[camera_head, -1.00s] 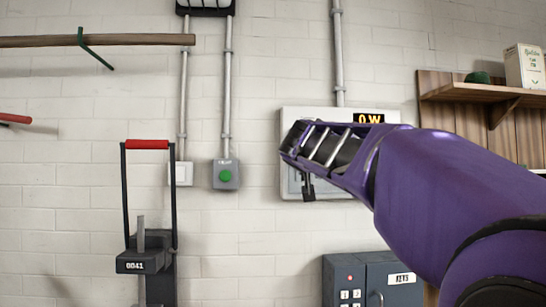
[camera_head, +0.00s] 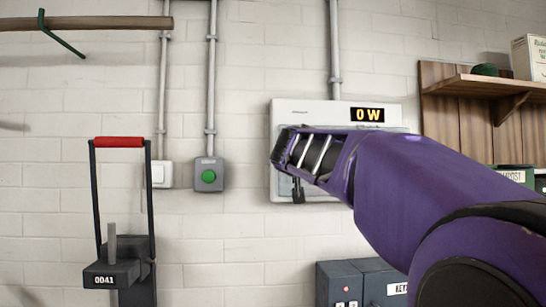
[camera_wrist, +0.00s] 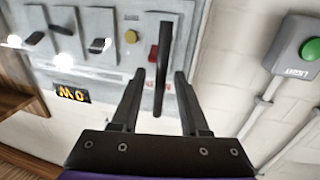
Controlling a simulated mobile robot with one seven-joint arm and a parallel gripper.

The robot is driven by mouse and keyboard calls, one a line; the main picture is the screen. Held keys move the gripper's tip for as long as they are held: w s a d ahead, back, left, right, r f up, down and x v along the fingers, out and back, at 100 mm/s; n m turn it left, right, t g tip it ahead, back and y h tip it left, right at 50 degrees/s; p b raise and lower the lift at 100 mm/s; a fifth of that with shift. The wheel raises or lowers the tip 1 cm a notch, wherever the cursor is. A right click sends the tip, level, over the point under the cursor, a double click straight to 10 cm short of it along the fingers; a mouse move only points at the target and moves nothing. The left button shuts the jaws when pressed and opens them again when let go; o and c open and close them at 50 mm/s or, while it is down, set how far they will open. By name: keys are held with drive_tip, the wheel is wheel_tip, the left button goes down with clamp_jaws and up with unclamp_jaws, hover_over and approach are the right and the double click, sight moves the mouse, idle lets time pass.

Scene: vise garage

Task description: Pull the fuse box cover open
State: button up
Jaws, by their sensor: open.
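The fuse box (camera_head: 320,112) is a pale grey wall box with a lit "0 W" display. My gripper (camera_head: 286,152) is in front of its left part and hides much of its lower face. In the wrist view the fuse box front (camera_wrist: 105,20) shows switches and knobs. A black bar-shaped handle (camera_wrist: 162,60) stands out there. My open gripper (camera_wrist: 159,75) has one finger on each side of the handle, with visible gaps. I cannot tell how deep the handle sits between the fingers. The cover looks shut, but its edge is not clear.
A grey box with a green button (camera_head: 209,175) and a white switch (camera_head: 161,174) are on the wall to the left. A red-handled device (camera_head: 118,142) stands lower left. A key cabinet (camera_head: 345,287) is below, and a wooden shelf (camera_head: 495,84) is at right.

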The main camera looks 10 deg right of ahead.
clamp_jaws()
idle(1.4)
